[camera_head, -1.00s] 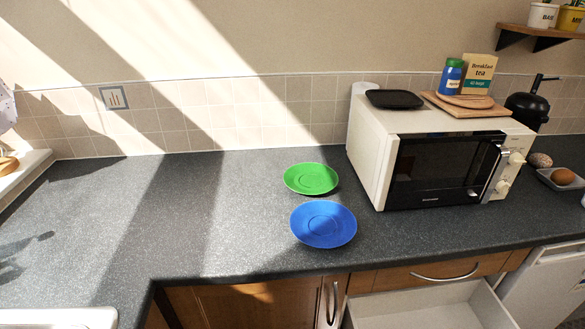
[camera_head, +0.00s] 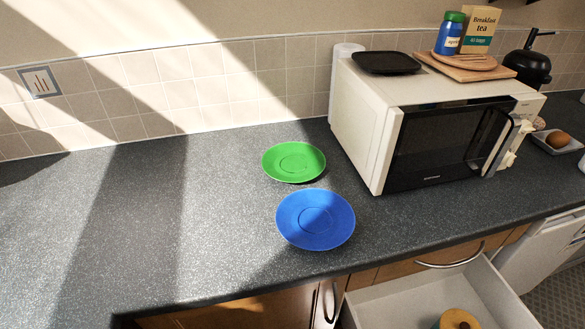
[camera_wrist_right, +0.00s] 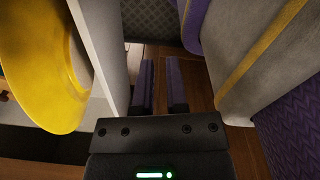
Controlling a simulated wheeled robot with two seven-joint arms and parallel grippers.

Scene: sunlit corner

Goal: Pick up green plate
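The green plate (camera_head: 294,162) lies flat on the dark worktop in the head view, left of the microwave. A blue plate (camera_head: 316,219) lies just in front of it, close to its near edge. My right gripper (camera_wrist_right: 162,108) shows only in the right wrist view. Its two dark fingers stand apart with nothing between them, over a brown wood floor. Neither plate shows in that view. My left gripper is in neither view.
The microwave (camera_head: 449,149) stands right of the plates with a black tray (camera_head: 387,62) on top. Below the worktop, an open white drawer (camera_head: 405,303) holds a yellow object (camera_head: 459,319). A yellow disc (camera_wrist_right: 42,55) and white panel (camera_wrist_right: 101,50) lie left of my right gripper.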

